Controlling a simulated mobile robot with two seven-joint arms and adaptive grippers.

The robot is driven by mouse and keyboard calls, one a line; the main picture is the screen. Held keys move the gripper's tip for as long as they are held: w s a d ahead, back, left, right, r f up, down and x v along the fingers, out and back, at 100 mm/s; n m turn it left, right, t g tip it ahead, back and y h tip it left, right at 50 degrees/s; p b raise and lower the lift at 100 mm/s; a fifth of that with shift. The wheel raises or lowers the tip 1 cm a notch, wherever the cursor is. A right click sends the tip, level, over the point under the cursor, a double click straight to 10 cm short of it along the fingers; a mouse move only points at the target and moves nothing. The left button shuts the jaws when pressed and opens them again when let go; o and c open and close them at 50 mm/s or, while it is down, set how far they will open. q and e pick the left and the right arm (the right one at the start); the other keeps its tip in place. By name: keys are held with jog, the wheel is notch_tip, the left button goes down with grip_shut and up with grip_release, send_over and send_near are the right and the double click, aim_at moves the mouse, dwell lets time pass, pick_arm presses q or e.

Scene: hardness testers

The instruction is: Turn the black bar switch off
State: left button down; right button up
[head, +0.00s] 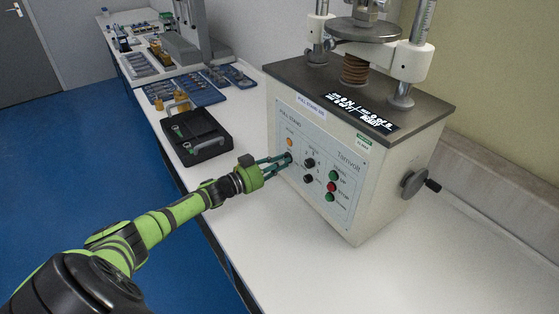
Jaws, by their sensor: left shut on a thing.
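The tester (340,231) stands on the white bench with its control panel (300,133) facing me. My left gripper (287,160) reaches the panel from the left, its fingers closed around a small black switch (289,157) below the orange lamp. The fingers hide most of that switch, so I cannot tell which way its bar points. Two more black knobs, an upper one (310,163) and a lower one (308,179), sit just right of the fingers. My right gripper is not in view.
Green (334,175) and red (331,187) buttons sit on the panel's right. A crank handle (420,183) sticks out of the tester's right side. A black tool case (197,136) and blue trays (228,77) lie behind my gripper. The bench front is clear.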

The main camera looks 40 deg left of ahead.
pick_arm(q)
jog(key=shift+n+p, duration=0.3)
jog(key=shift+n, duration=1.7)
jog(key=c, duration=1.2)
grip_release()
jog(key=shift+s, duration=0.1)
jog(key=v, duration=1.2)
jog(key=shift+r, duration=0.1)
